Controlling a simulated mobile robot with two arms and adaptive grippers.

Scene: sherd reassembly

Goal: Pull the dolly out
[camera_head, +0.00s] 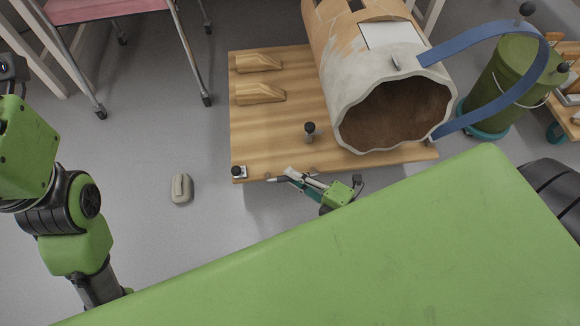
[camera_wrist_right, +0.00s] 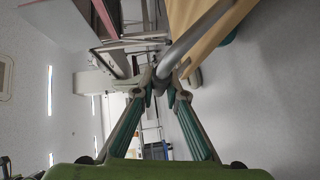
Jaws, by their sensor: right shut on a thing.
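The dolly is a low wooden platform (camera_head: 275,135) on the floor in the head view, carrying a large broken pot (camera_head: 358,85) on its side, its jagged mouth facing me. A grey bar handle runs along the dolly's near edge. My right gripper (camera_head: 292,177) is at this near edge, shut on the handle. In the right wrist view, the fingers of the gripper (camera_wrist_right: 166,92) close around the grey handle (camera_wrist_right: 185,48), beside the wooden board's edge. My left arm stands at the left; its fingers are out of view.
Two wooden wedges (camera_head: 260,94) and a dark knob (camera_head: 310,128) are on the dolly. A blue strap (camera_head: 480,42) reaches from the pot past a green bin (camera_head: 510,75) at the right. A small beige object (camera_head: 181,188) lies on the floor at the left. Floor left of the dolly is mostly clear.

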